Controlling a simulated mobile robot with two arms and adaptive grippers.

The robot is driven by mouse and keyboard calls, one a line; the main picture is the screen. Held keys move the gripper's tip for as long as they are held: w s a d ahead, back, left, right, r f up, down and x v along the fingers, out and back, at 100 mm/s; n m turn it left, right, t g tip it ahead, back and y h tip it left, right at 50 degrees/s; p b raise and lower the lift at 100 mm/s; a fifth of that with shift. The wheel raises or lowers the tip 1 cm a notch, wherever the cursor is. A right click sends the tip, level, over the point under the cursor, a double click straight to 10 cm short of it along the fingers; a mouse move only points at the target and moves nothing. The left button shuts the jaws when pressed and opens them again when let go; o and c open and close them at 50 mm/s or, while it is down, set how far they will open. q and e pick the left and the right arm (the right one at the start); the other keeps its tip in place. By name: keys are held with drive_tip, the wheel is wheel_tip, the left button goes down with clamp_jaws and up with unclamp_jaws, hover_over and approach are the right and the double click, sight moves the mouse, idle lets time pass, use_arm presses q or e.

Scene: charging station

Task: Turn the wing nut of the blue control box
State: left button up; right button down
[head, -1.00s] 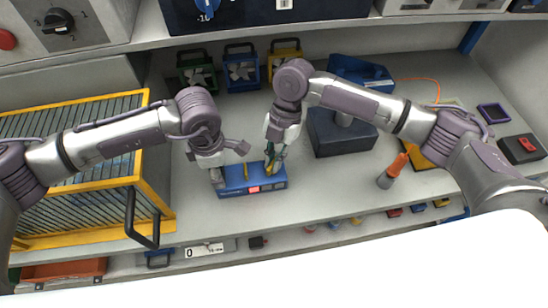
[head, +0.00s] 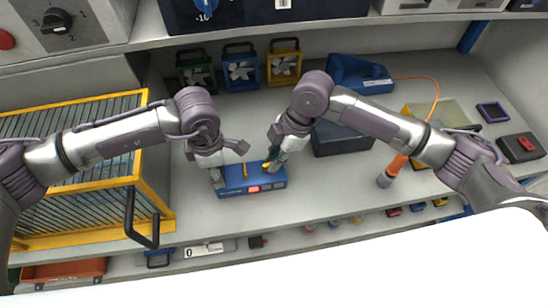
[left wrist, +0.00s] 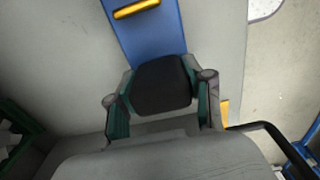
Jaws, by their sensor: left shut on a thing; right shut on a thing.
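The blue control box (head: 228,182) lies on the bench top in the head view, with a red patch on its front. A yellow bar (head: 245,169) stands on its top; in the left wrist view it is at the top edge (left wrist: 136,8). My left gripper (head: 218,174) is shut on the black end (left wrist: 161,86) of the blue box, one finger on each side. My right gripper (head: 271,161) is shut at the box's right part, on a yellow piece (head: 266,164) that looks like the wing nut. Its fingers partly hide this piece.
A yellow-framed cage (head: 80,150) stands at the left. Several small fans (head: 240,71) stand behind. A dark blue block (head: 340,139) and an orange-handled tool (head: 394,166) are to the right. Free bench lies in front of the block.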

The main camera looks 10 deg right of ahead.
drive_tip(key=shift+m+t, duration=0.4)
drive_tip(key=shift+m, duration=0.7)
drive_tip(key=c, duration=1.2)
unclamp_jaws()
drive_tip(key=shift+c, duration=0.2)
drive_tip(key=shift+r, duration=0.1)
drive_tip(key=v, duration=1.1)
drive_tip(key=shift+d+r, duration=0.3)
drive_tip(key=shift+d, duration=0.05)
